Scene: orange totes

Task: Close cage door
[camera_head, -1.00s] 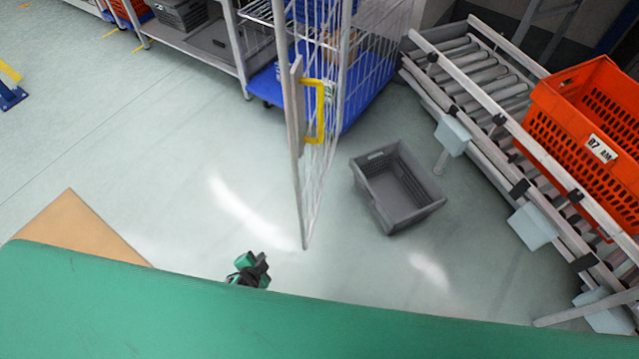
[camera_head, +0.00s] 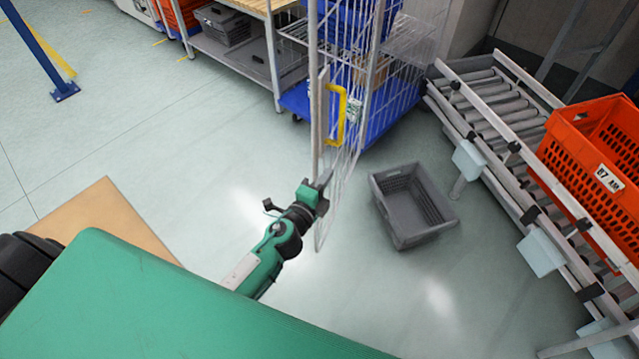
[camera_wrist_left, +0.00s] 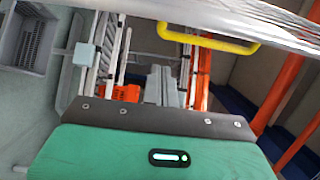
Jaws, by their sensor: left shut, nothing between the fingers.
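The cage door (camera_head: 352,150) is a narrow wire-mesh panel that stands open, seen almost edge-on, sticking out from the cage towards me. Its yellow handle (camera_head: 342,113) is on the upper part, and it also shows near the top of the left wrist view (camera_wrist_left: 207,42). The wire cage (camera_head: 385,75) with blue shelves stands behind the door. My left gripper (camera_head: 324,184) is shut and empty, beside the door's lower outer part and below the handle. I cannot tell whether it touches the door. My right gripper is not in view.
A grey crate (camera_head: 379,193) lies on the floor right of the door. A roller conveyor (camera_head: 480,118) with an orange tote (camera_head: 592,195) stands further right. A shelf rack (camera_head: 250,72) is left of the cage. The floor left of the door is clear.

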